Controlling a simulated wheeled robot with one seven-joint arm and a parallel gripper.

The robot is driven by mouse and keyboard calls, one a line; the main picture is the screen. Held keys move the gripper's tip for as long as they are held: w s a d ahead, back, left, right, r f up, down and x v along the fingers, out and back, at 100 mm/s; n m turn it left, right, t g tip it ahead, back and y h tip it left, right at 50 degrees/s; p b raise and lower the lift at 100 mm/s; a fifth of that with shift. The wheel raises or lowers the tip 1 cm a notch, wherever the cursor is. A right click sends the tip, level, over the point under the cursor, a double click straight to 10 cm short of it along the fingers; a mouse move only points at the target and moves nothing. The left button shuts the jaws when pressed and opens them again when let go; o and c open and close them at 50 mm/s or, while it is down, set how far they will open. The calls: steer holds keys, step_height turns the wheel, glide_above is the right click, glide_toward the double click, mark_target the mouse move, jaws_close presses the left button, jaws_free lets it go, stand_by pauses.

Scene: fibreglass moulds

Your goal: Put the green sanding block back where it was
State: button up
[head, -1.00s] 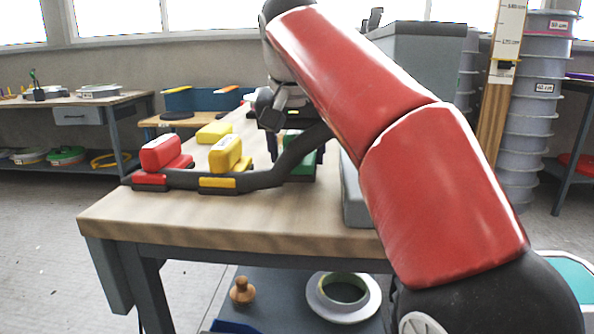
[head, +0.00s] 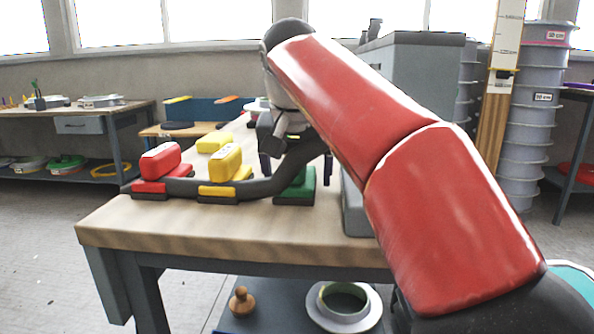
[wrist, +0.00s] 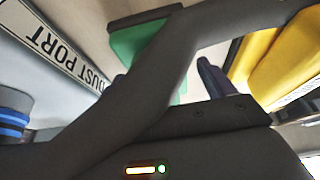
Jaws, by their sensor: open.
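The green sanding block (head: 298,186) is at the table's right part, in line with the yellow one and right of it, with a dark strip along its bottom. A dark curved bar crosses in front of its upper part. My gripper (head: 297,163) is open above and around the block's far side, its fingers apart. The green block also shows in the wrist view (wrist: 140,45), in the gap between the dark purple fingertips (wrist: 165,78). The bar hides much of it there. I cannot tell whether either finger touches it.
A yellow block (head: 220,164) and a red block (head: 160,160) stand left along the dark bar (head: 265,186). Another yellow piece (head: 213,143) lies behind. A grey box labelled DUST PORT (wrist: 50,45) stands close on the other side. Bare table (head: 210,230) lies in front.

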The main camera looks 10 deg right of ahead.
mark_target(298, 156)
steer(key=shift+f+b, duration=0.2)
steer(key=shift+b, duration=0.3)
steer(key=p+v, duration=0.1)
steer(key=v, duration=0.1)
steer(key=p+v, duration=0.1)
steer(key=v, duration=0.2)
steer(key=p+v, duration=0.1)
steer(key=v, duration=0.2)
steer(key=shift+w+d+r+p, duration=0.2)
steer(key=shift+r+p, duration=0.05)
steer(key=shift+p, duration=0.1)
